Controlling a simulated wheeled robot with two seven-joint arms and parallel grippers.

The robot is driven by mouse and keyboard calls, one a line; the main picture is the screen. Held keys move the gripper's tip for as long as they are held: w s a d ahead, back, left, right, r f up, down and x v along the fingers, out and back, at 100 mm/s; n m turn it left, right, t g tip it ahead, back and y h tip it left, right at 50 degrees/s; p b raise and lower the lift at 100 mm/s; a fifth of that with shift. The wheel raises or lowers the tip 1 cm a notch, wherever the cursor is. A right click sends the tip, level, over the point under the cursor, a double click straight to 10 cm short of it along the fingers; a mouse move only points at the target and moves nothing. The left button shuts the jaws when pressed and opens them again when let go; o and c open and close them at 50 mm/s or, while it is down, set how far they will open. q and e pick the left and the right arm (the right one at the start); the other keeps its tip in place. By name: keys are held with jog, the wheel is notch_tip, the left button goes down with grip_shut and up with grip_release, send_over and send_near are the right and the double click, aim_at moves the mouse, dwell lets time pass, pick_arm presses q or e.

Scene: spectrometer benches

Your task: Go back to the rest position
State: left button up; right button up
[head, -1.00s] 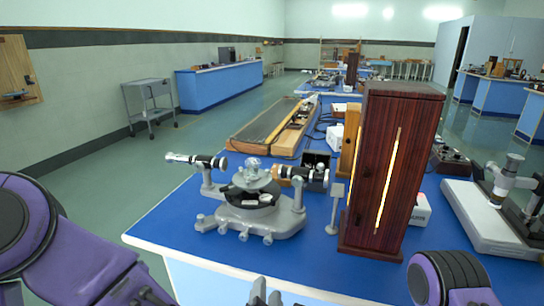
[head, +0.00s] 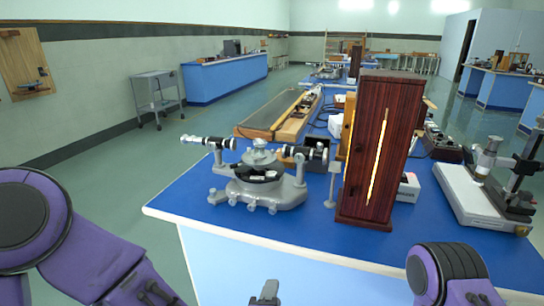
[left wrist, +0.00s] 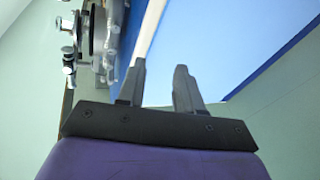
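My left gripper (head: 265,292) shows at the bottom middle of the head view, in front of the blue bench's near edge. In the left wrist view its two dark fingers (left wrist: 160,66) stand apart with nothing between them. My right gripper is outside the head view; only part of my right arm shows at the bottom right. A grey spectrometer (head: 262,190) stands on the near left part of the bench (head: 300,228). It is apart from my left gripper.
A tall dark wooden lamp box (head: 372,150) with a glowing slit stands right of the spectrometer. A white-based instrument (head: 470,200) is at the right. A long wooden case (head: 275,118) lies behind. A grey trolley (head: 157,98) stands by the left wall, with open floor around it.

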pick_arm(q)
jog(key=s+a+f+m+g+y+p, duration=0.1)
jog(key=s+a+f+m+g, duration=0.25)
jog(key=a+f, duration=0.45)
jog(key=s+a+f+m+g+y+p, duration=0.1)
jog(key=s+a+f+m+g, duration=0.1)
jog(key=a+f+m, duration=0.55)
jog(key=s+a+f+g+y, duration=0.2)
jog(key=s+a+f, duration=0.3)
jog(key=s+a, duration=0.2)
jog(key=s+a+f+g+y+p, duration=0.1)
jog(key=s+a+f+g, duration=0.2)
jog(key=s+a+f, duration=0.2)
jog(key=s+a, duration=0.2)
jog(key=s, duration=0.1)
jog(key=shift+s+a+y, duration=0.35)
jog(key=shift+a+y, duration=0.05)
